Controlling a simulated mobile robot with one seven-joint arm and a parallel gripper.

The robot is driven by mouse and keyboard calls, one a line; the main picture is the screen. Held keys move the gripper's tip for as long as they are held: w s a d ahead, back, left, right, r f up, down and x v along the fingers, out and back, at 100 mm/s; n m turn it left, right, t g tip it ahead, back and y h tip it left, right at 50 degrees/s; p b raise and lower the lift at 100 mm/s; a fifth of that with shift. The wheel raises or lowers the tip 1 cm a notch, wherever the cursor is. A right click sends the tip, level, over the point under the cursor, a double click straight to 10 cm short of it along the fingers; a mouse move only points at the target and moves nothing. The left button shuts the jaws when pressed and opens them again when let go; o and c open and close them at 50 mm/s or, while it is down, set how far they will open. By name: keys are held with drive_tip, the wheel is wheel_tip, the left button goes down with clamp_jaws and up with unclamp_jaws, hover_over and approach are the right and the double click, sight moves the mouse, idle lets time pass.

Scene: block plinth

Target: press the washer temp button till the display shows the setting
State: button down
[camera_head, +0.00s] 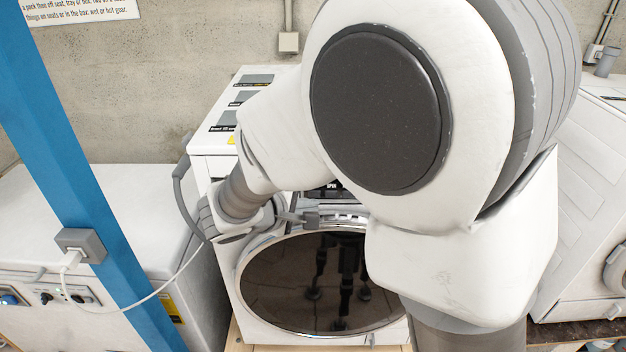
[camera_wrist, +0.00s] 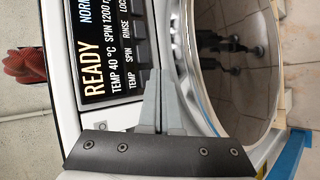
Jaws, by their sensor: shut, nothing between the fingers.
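The white washer (camera_head: 217,166) stands in the middle of the head view, with its round dark door (camera_head: 300,275) facing me. In the wrist view its display (camera_wrist: 98,55) appears turned sideways and reads READY, TEMP 40 °C and SPIN 1200; the text is cut off at the top. The TEMP label (camera_wrist: 131,81) sits beside the SPIN and RINSE labels, with dark buttons along them. My gripper (camera_wrist: 156,72) is shut and empty, its tips by the TEMP end of the button row. The TEMP button is largely hidden by the fingers; I cannot tell whether they touch it.
A blue post (camera_head: 85,160) with a grey socket box (camera_head: 80,244) and white cable stands at the left. A white machine (camera_head: 95,215) is left of the washer, another (camera_head: 590,190) right. My arm covers much of the washer's front in the head view.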

drive_tip(key=shift+s+a+b, duration=0.1)
drive_tip(key=shift+s+b, duration=0.75)
drive_tip(key=shift+s, duration=1.65)
idle(1.2)
